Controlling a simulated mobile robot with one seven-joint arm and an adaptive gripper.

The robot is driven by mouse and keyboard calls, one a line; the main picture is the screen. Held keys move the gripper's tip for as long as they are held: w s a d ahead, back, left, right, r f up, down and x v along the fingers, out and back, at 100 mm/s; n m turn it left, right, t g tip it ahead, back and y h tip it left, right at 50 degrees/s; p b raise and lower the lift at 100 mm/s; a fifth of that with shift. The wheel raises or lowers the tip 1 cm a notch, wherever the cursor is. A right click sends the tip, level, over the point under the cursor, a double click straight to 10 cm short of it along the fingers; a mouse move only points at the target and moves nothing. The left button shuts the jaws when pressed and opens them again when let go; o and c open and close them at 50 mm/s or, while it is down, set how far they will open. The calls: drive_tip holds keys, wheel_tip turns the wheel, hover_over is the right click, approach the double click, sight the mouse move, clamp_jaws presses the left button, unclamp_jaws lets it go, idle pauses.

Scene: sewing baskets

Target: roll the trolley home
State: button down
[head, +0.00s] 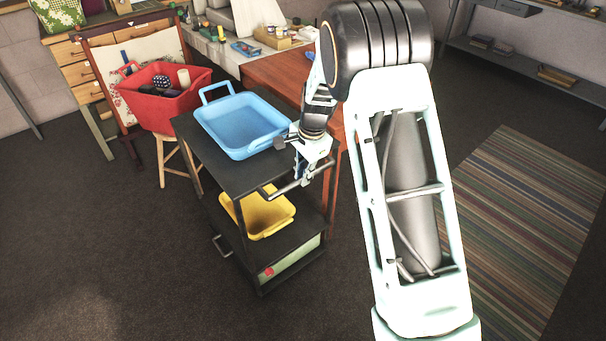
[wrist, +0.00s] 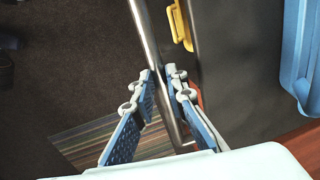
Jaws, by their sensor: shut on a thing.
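The black two-shelf trolley (head: 205,160) stands on the dark carpet, left of my arm. A blue basket (head: 240,152) sits on its top shelf and a yellow basket (head: 270,218) on its lower shelf. A metal push handle (head: 293,186) sticks out from the trolley's near right end. My gripper (head: 300,184) is shut on this handle. In the wrist view the handle bar (wrist: 146,35) runs between the two fingers of my gripper (wrist: 160,80). The fingers hide part of the bar.
A red basket (head: 170,105) rests on a wooden stool (head: 180,155) just left of the trolley. A wooden desk (head: 278,76) stands close behind it. A striped rug (head: 530,220) lies at right. Open carpet (head: 110,240) lies at left and front.

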drive_tip(key=c, duration=2)
unclamp_jaws()
drive_tip(key=shift+w+a+r, duration=0.15)
drive_tip(key=shift+w+a, duration=0.1)
drive_tip(key=shift+w, duration=0.05)
drive_tip(key=shift+c, duration=0.2)
drive_tip(key=shift+o, duration=0.5)
drive_tip(key=shift+s, duration=0.1)
drive_tip(key=shift+d, duration=0.1)
wheel_tip(320, 180, up, 12)
drive_tip(key=s+d, duration=0.1)
drive_tip(key=s, duration=0.1)
drive_tip(key=shift+d+f, duration=0.15)
drive_tip(key=shift+f, duration=0.05)
